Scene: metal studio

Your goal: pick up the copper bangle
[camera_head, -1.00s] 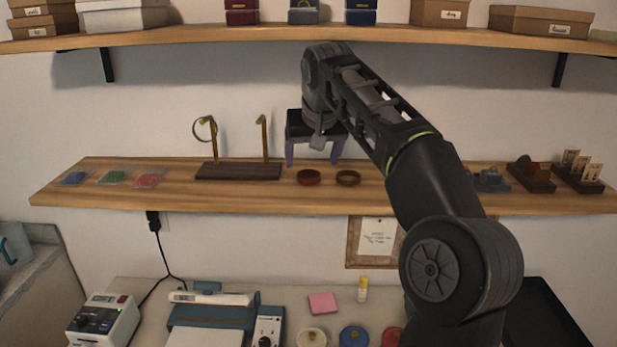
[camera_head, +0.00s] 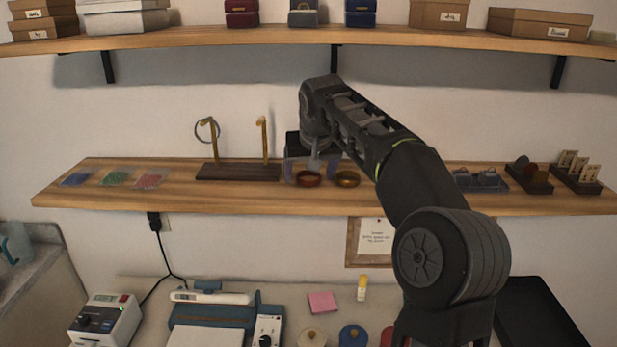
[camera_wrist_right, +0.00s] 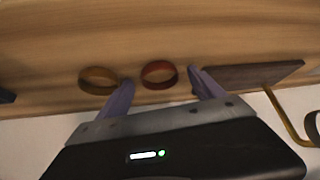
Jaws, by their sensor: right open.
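The copper bangle, a reddish-brown ring (camera_head: 308,182), lies flat on the wooden shelf. In the right wrist view the same ring (camera_wrist_right: 158,66) lies between the two fingers. My right gripper (camera_head: 310,173) is open and low over it, one finger to each side, and it holds nothing. In the wrist view my right gripper (camera_wrist_right: 161,80) shows a gap between each fingertip and the ring. A yellower, brass-coloured bangle (camera_head: 347,184) lies just to the right; in the wrist view it is at left (camera_wrist_right: 98,70), close to one finger. My left gripper is out of view.
A dark stand with two gold posts (camera_head: 238,173) is close on the left; a silvery ring (camera_head: 207,130) hangs on one post. Bead packets (camera_head: 114,178) lie farther left. An upper shelf (camera_head: 250,36) is above. Small dark trays (camera_head: 580,180) stand at right.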

